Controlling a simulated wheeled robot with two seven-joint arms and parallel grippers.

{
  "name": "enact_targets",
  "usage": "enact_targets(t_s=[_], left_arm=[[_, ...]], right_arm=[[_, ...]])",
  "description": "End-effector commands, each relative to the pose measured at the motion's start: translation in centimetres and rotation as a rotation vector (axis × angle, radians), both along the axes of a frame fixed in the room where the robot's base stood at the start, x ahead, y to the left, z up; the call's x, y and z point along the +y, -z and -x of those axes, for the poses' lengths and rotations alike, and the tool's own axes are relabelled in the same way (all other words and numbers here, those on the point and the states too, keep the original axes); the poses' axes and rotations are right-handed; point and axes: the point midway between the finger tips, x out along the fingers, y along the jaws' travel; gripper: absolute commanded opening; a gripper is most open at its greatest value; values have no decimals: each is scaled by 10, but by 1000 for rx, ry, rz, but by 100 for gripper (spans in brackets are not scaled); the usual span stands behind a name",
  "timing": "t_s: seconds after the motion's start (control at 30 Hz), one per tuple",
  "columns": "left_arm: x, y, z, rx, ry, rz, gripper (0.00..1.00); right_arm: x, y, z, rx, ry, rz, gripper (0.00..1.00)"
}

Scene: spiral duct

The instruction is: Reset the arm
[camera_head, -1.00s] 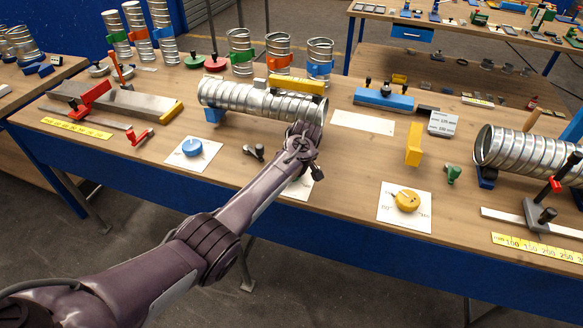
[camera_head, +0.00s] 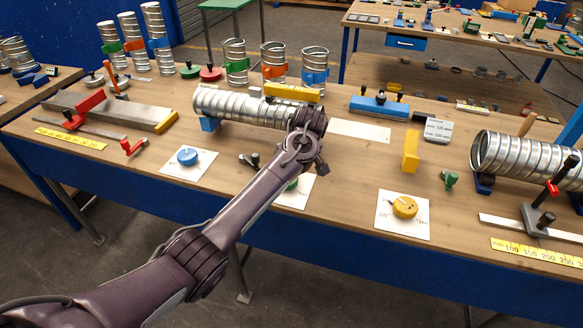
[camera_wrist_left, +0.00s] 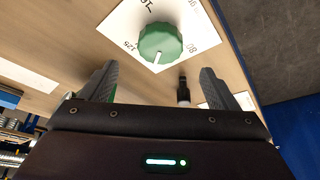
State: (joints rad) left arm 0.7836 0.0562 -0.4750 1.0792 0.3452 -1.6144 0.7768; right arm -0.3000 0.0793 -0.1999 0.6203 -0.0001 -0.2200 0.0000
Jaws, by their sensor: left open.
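My left arm reaches in from the lower left over the workbench in the head view. In that view its wrist hides the jaws. In the left wrist view my left gripper (camera_wrist_left: 157,88) is open, its two fingers apart with nothing between them. A green knob (camera_wrist_left: 160,43) on a white dial plate (camera_wrist_left: 127,22) shows beyond the fingertips, apart from them. In the head view the green knob (camera_head: 291,184) is partly hidden by my arm. My right gripper is not in view.
A spiral duct (camera_head: 235,105) lies behind my wrist. A blue knob (camera_head: 187,156) is to the left and a yellow knob (camera_head: 405,207) to the right. A yellow block (camera_head: 411,150) stands on the bench, and another duct (camera_head: 515,157) lies at the right.

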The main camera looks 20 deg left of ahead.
Motion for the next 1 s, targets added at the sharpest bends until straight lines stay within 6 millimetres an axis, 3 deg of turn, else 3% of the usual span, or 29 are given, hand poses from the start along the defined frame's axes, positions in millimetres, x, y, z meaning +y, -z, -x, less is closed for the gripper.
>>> enact_targets(t_s=[0.33, 0.47, 0.57, 0.73, 0.83, 1.0], left_arm=[[0, 0, 0, 0, 1, 0, 82], [-5, 14, 13, 16, 45, 12, 82], [-14, 38, 40, 42, 137, 36, 82], [-25, 75, 112, 80, 353, 83, 82], [-24, 86, 159, 88, 472, 97, 82], [-13, 86, 234, 90, 646, 91, 82]], right_arm=[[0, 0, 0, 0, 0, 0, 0], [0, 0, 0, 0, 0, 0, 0], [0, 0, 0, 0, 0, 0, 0], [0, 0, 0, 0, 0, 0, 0], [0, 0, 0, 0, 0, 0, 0], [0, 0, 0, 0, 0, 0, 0]])
